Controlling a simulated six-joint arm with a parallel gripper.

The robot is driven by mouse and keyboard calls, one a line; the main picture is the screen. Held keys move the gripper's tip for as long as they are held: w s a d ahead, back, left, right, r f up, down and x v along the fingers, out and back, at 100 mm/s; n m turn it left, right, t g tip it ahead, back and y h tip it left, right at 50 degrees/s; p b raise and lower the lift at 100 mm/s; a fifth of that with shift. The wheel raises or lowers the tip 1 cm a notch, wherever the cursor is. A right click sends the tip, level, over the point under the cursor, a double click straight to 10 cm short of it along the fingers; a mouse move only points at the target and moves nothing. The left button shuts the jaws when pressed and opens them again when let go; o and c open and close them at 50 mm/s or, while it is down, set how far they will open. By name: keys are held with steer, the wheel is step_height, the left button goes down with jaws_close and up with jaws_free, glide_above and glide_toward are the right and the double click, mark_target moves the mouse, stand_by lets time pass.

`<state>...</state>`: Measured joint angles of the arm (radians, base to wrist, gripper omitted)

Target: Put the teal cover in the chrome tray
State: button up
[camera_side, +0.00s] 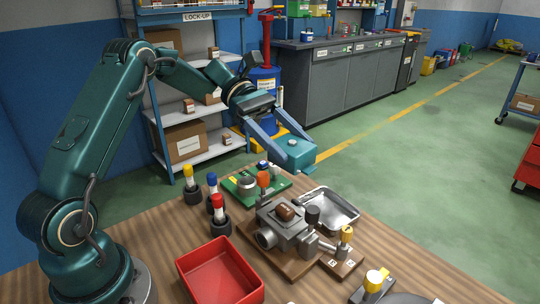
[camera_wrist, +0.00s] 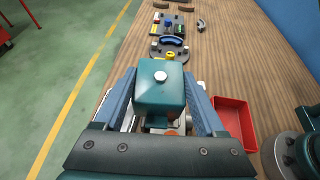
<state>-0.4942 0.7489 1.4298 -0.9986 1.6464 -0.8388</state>
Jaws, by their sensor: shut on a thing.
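The teal cover (camera_side: 294,152) is a box-like piece with a bolt head on top. My gripper (camera_side: 285,147) is shut on it and holds it in the air above the far side of the table. In the wrist view the teal cover (camera_wrist: 160,86) sits between the two blue fingers of my gripper (camera_wrist: 162,100). The chrome tray (camera_side: 331,208) lies on the table below and to the right of the cover in the side view. It looks empty. In the wrist view the held cover and my gripper hide most of what is below.
A grey machine housing (camera_side: 283,225) with a brown-topped part stands against the tray's near left side. A green board (camera_side: 256,184), several colour-capped posts (camera_side: 217,207) and a red bin (camera_side: 220,272) stand to the left and front. A yellow-knobbed part (camera_side: 375,282) is at front right.

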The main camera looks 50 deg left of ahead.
steer(key=w+a+f+n+t, duration=0.25)
steer(key=w+a+f, duration=0.2)
steer(key=a, duration=0.35)
glide_above(323, 210)
steer(key=shift+t, duration=0.25)
step_height(323, 210, down, 7)
steer(key=shift+a+f, duration=0.1)
steer(key=shift+f, duration=2.2)
steer(key=o, duration=1.5)
steer(key=shift+f, duration=0.15)
